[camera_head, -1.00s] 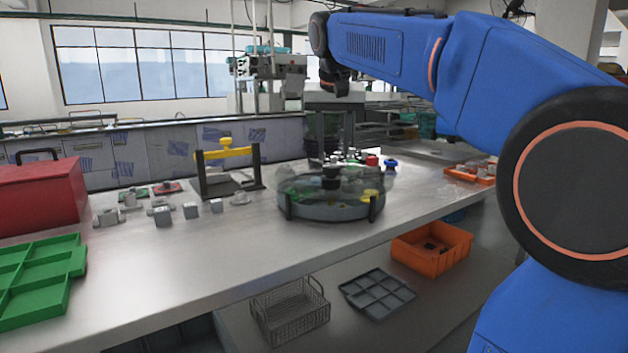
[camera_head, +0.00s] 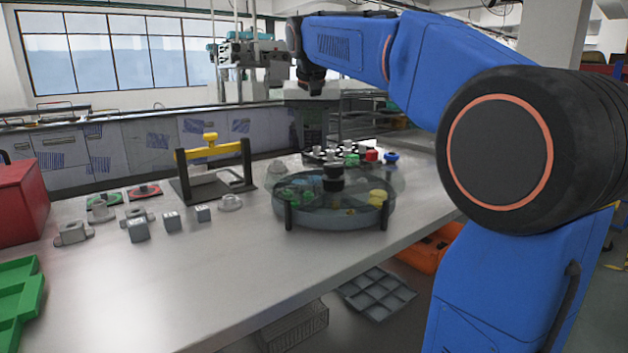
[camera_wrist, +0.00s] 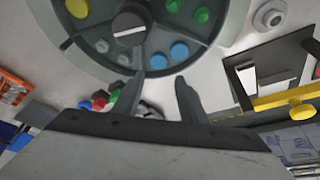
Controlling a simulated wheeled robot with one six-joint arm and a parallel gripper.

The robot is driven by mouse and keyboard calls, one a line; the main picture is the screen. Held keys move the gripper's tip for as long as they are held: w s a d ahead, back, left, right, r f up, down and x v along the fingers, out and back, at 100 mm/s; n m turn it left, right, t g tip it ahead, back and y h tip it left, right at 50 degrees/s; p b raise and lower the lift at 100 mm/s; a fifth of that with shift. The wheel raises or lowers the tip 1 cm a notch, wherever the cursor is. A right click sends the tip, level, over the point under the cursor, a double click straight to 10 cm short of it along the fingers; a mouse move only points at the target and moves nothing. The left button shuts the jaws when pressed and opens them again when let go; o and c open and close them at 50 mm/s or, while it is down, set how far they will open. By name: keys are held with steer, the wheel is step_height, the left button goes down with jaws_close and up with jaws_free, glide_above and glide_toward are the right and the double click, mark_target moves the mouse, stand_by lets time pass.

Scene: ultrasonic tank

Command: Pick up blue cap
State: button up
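A small blue cap (camera_head: 391,158) stands on the bench just behind and right of the round tank (camera_head: 335,215), beside a red cap (camera_head: 371,155). In the wrist view, a small blue piece (camera_wrist: 84,104) lies outside the tank near red and green pieces, partly cut off from clear sight. Two blue discs (camera_wrist: 180,50) also show inside the tank's clear-covered compartments. My gripper (camera_wrist: 160,80) points toward the tank's near rim with its two fingers apart and nothing between them. In the head view, my gripper's fingers are hard to make out above the back of the bench.
A yellow-topped black frame (camera_head: 210,150) stands left of the tank. Several grey blocks (camera_head: 138,229) sit in front of it. A green tray (camera_head: 20,295) and red box (camera_head: 20,205) are at left. The front middle of the bench is clear. An orange bin (camera_head: 428,250) is below the edge.

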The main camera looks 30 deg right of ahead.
steer(key=x, duration=1.2)
steer(key=shift+w+d+f, duration=0.2)
steer(key=shift+d, duration=0.05)
steer(key=c, duration=0.6)
